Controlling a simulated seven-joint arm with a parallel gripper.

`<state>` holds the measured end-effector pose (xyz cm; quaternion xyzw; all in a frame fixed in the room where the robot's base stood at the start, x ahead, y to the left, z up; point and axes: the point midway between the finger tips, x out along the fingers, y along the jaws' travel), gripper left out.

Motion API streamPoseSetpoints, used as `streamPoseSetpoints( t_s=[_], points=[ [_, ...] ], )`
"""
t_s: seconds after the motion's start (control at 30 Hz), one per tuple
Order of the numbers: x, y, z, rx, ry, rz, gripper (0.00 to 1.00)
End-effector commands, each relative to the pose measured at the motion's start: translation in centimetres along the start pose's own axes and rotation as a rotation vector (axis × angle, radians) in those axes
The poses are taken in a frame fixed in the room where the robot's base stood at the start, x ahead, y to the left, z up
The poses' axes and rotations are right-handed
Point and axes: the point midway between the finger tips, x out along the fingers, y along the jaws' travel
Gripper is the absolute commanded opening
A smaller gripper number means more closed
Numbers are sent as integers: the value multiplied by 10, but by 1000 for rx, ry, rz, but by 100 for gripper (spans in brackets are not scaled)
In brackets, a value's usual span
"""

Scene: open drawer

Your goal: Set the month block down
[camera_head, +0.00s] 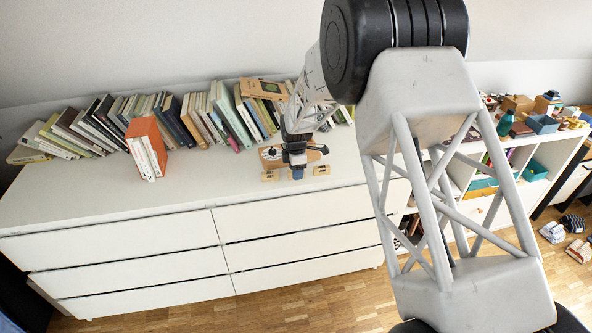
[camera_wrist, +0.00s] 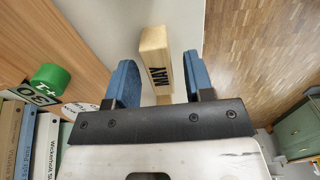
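The month block (camera_wrist: 156,62) is a pale wooden bar with MAY in black on it. In the wrist view it lies between the two blue fingers of my gripper (camera_wrist: 158,82). A gap shows between the block and the right finger, and the left finger is close beside it. The fingers look open. I cannot tell whether the block rests on the dresser top (camera_wrist: 105,20).
A wooden board (camera_wrist: 60,35) and a green round thing (camera_wrist: 48,78) are left in the wrist view. Books (camera_head: 200,115) line the wall. An orange book stand (camera_head: 147,140) is left. The dresser top between is clear.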

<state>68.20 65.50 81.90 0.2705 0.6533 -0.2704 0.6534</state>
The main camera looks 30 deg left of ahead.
Motion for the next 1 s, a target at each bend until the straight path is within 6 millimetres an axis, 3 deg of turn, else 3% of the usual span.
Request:
streamPoseSetpoints(
  t_s=[0.47,1.0],
  points=[
    [-11,0,0,0,0,0,48],
    [-89,0,0,0,0,2,48]
  ],
)
